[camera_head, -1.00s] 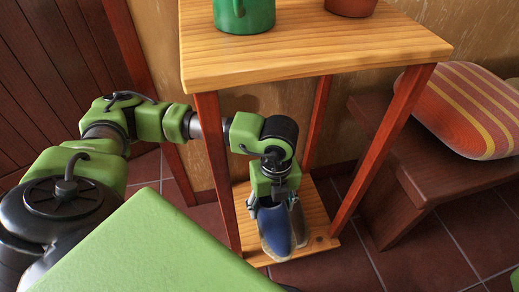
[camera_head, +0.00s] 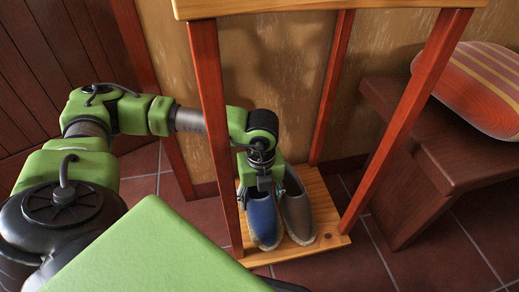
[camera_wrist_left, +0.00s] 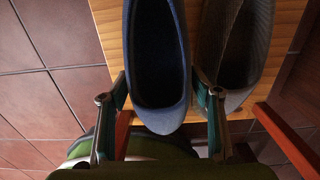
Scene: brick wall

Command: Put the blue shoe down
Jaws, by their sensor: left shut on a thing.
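The blue shoe (camera_head: 263,219) is at the low wooden shelf (camera_head: 333,219), toe towards the front. A grey-brown shoe (camera_head: 298,215) stands close beside it on the right. My left gripper (camera_head: 264,186) reaches down between the table legs and is shut on the heel end of the blue shoe. In the left wrist view the blue shoe (camera_wrist_left: 157,117) sits between the two fingers (camera_wrist_left: 160,92), and the grey-brown shoe (camera_wrist_left: 237,67) is just right of the right finger. I cannot tell whether the blue sole touches the shelf. My right gripper is out of view.
Red table legs (camera_head: 215,126) stand around the shelf, one close to my left forearm. The wooden table top (camera_head: 330,8) is above. A bench (camera_head: 437,150) with a striped cushion (camera_head: 480,88) is at the right. Tiled floor (camera_head: 345,272) lies in front.

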